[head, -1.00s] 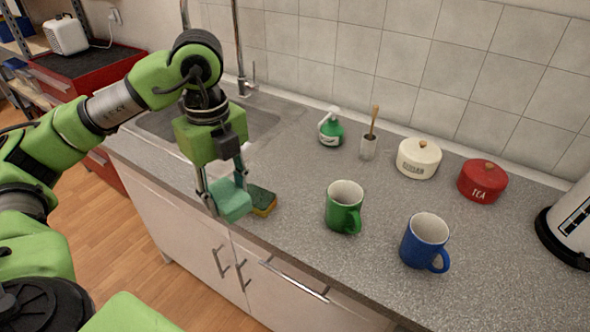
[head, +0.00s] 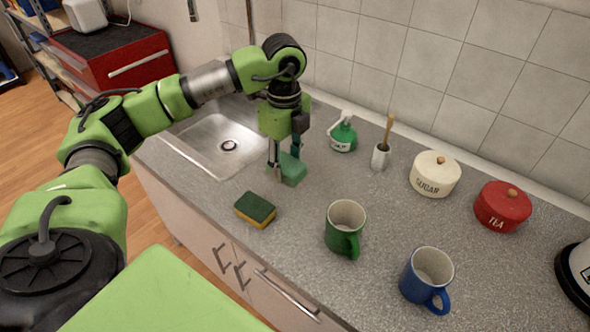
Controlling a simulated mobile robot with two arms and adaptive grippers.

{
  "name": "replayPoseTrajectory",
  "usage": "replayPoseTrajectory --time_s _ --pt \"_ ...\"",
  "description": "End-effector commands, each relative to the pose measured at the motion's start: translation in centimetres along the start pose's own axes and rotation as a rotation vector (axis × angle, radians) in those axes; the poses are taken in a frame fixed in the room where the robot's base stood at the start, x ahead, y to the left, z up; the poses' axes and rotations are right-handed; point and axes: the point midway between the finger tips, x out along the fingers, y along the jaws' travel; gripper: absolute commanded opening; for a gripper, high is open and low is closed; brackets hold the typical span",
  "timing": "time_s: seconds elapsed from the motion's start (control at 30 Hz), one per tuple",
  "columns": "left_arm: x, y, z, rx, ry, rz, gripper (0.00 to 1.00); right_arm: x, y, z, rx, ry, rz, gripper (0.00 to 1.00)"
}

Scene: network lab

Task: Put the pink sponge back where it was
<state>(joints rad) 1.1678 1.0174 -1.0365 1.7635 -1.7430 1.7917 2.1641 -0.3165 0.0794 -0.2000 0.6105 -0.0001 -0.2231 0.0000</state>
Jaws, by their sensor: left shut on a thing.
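No pink sponge shows in the head view. My left gripper (head: 284,166) points down and is shut on a teal sponge-like block (head: 293,170). The block is over the counter, just right of the sink; I cannot tell whether it touches the surface. A green and yellow sponge (head: 256,210) lies flat near the counter's front edge, nearer to me and left of the held block. My right gripper is not in view.
The sink (head: 205,150) is left of the gripper. A green spray bottle (head: 343,136), a brush in a holder (head: 381,155), sugar pot (head: 435,174) and tea pot (head: 502,207) line the back. A green mug (head: 344,230) and blue mug (head: 426,279) stand in front.

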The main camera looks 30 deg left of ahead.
Motion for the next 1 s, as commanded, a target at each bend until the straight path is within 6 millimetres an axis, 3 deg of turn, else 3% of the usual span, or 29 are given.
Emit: replayPoseTrajectory --time_s 0.1,0.3,0.6,0.97,1.0 --pt "1.8 -1.6 0.0 -0.001 0.001 0.003 0.19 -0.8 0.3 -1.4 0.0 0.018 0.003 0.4" --pt "3.3 -2.8 0.0 -0.001 0.002 -0.001 0.19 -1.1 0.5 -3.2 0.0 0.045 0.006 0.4" --pt "6.6 -3.2 0.1 0.0 0.0 0.001 0.19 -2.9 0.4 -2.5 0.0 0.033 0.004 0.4" --pt "7.3 -3.2 0.0 0.0 0.001 -0.001 0.19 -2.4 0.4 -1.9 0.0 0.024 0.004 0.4" --pt "7.2 -3.2 0.0 0.0 0.001 -0.001 0.44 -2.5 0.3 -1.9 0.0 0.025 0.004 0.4"
